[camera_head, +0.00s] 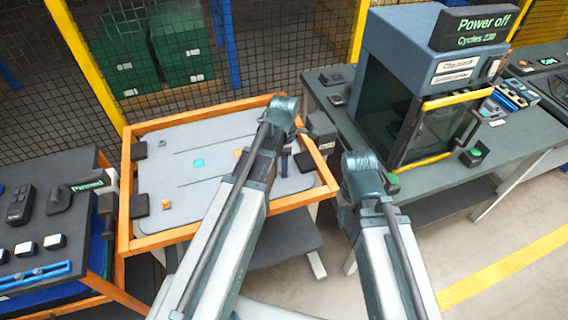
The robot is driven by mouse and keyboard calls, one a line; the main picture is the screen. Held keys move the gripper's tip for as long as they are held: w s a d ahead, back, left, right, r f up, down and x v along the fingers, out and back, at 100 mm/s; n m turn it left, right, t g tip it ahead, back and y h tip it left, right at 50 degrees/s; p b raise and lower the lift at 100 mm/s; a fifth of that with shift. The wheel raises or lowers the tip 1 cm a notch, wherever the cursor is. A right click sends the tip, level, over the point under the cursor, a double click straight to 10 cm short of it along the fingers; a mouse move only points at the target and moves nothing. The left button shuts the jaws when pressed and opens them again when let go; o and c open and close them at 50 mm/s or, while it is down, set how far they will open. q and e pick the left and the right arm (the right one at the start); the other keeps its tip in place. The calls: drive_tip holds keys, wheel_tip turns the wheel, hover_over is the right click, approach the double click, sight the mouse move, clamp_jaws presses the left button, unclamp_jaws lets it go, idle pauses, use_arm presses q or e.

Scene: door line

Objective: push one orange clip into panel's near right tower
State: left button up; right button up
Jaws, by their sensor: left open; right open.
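The panel (185,130) is a pale grey sheet lying in an orange frame. A small orange clip-like piece (166,203) stands at its near left. Another orange spot (238,153) shows near its middle, partly behind my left arm. The panel's near right part is largely covered by my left arm, and I cannot make out the near right tower. My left gripper (296,160) is over the panel's right side, open, with nothing visible in it. My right gripper (364,182) is right of the frame, before the grey bench, open but mostly hidden by its own wrist.
Dark blocks (139,206) sit along the frame's sides. A blue-grey machine (400,60) with a yellow-edged door stands on the bench (450,160) at right. A dark table (30,235) with a handheld device stands at left. Mesh fencing closes the back. Floor is free at lower right.

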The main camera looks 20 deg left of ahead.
use_arm(q)
wheel_tip(320, 180, up, 12)
drive_tip(key=p, duration=1.1)
use_arm(e)
wheel_tip(320, 180, up, 12)
use_arm(q)
drive_tip(key=s+d+f+m+b, duration=0.5)
drive_tip(key=s+m, duration=0.2)
drive_tip(key=m, duration=0.5)
drive_tip(key=s+d+f+m+y+b, duration=0.1)
drive_tip(key=s+d+f+m+b, duration=0.4)
drive_tip(key=m, duration=0.8)
drive_tip(key=shift+s+d+f+m, duration=0.25)
drive_tip(key=shift+s+m, duration=0.05)
drive_tip(key=shift+s, duration=0.85)
use_arm(e)
wheel_tip(320, 180, down, 11)
drive_tip(key=shift+r, duration=0.2)
